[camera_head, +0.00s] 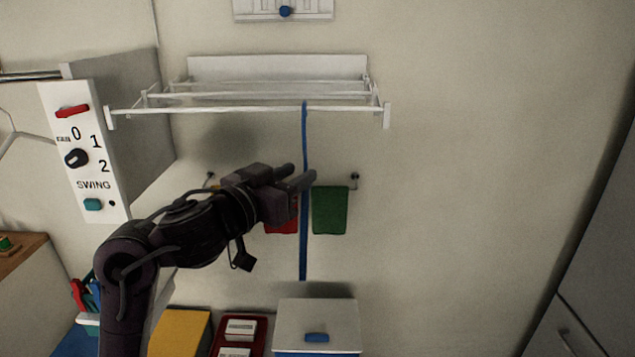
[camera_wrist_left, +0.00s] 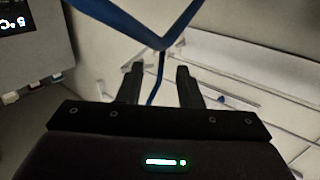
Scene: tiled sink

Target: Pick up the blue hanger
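The blue hanger (camera_head: 304,240) hangs from the white wall rack (camera_head: 250,108) and shows edge-on as a thin upright strip in the head view. In the left wrist view the hanger (camera_wrist_left: 128,22) shows its two sloping arms meeting, with its narrow neck running between my fingers. My left gripper (camera_head: 300,174) is at the hanger, partly in front of it. In the wrist view the left gripper (camera_wrist_left: 159,75) has its fingers apart, with gaps on both sides of the neck. My right gripper is not in view.
A red cloth (camera_head: 283,227) and a green cloth (camera_head: 330,210) hang on the wall behind. A control panel (camera_head: 85,150) stands at left. Below are a white box (camera_head: 317,318), a red tray (camera_head: 262,325) and a yellow box (camera_head: 180,333). The wall area at right is clear.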

